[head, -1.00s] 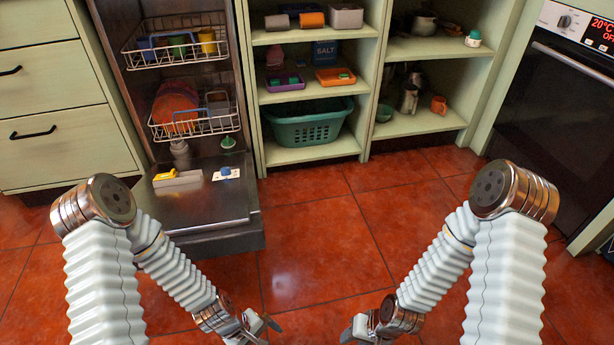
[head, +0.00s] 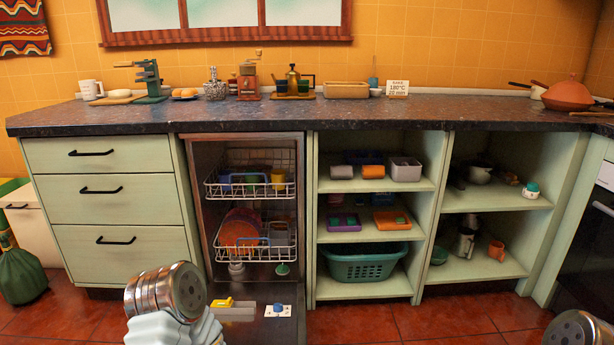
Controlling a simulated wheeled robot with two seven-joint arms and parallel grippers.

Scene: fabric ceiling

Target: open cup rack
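The dishwasher stands open under the counter, its door (head: 262,333) folded down toward the floor. Its upper wire rack, the cup rack (head: 213,190), holds cups: a blue one (head: 226,182), a green one (head: 252,181) and a yellow one (head: 278,178). The lower wire rack (head: 280,256) holds orange plates (head: 240,228) and a bluish-grey item. Both racks sit at the front of the cavity. Both my grippers are out of view; only parts of my arms show at the bottom edge.
Drawers (head: 105,200) stand left of the dishwasher and open shelves with a teal basket (head: 365,262) stand right. The countertop (head: 420,112) above holds a grinder, coffee pot and other items. Tiled floor (head: 350,325) is free in front of the shelves.

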